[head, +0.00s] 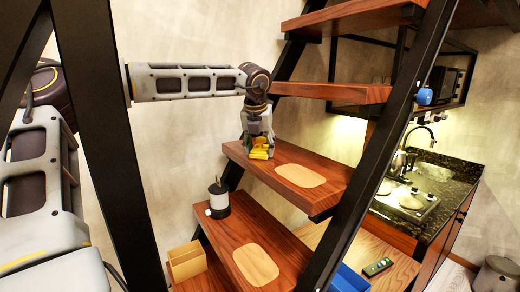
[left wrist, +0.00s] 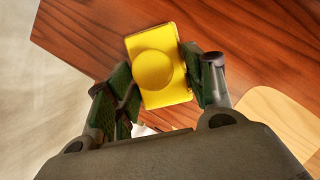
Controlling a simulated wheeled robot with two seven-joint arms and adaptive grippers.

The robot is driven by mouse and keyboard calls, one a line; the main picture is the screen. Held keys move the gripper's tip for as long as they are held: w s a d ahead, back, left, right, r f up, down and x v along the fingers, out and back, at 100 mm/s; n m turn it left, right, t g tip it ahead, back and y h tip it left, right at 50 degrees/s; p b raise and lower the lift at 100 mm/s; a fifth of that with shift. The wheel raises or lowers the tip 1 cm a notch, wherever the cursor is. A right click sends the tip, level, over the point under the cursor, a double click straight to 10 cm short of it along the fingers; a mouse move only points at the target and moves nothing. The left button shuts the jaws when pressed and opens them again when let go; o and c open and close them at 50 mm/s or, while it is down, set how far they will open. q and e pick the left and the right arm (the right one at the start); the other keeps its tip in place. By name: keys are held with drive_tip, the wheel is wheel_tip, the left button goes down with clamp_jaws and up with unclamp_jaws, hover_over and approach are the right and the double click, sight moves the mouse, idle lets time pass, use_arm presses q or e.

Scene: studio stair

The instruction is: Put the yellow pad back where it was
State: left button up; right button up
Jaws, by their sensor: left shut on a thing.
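The yellow pad (left wrist: 155,68) is a small block with a round raised middle. My left gripper (left wrist: 165,85) is shut on it, with one finger on each side. In the head view the yellow pad (head: 259,153) shows low between the fingers of my left gripper (head: 258,150), at the left end of a wooden stair tread (head: 321,197). I cannot tell whether the pad touches the tread. My right gripper is not in view.
A pale rounded patch (head: 300,176) lies on that tread, right of the gripper. The tread below holds a white-and-black canister (head: 218,197) and another pale patch (head: 256,266). A wooden box (head: 187,261) stands lower left. Dark stair beams (head: 105,130) cross the view.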

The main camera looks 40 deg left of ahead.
use_arm(q)
drive_tip(key=shift+f, duration=0.1)
drive_tip(key=o, duration=1.1)
drive_tip(key=shift+r, duration=0.35)
drive_tip(key=b+v, duration=0.1)
drive_tip(key=v, duration=1)
drive_tip(key=shift+s+r+b, duration=0.2)
drive_tip(key=shift+r+b, duration=0.1)
drive_tip(key=shift+b, duration=0.1)
drive_tip(key=shift+d+f, duration=0.1)
drive_tip(key=shift+d, duration=0.05)
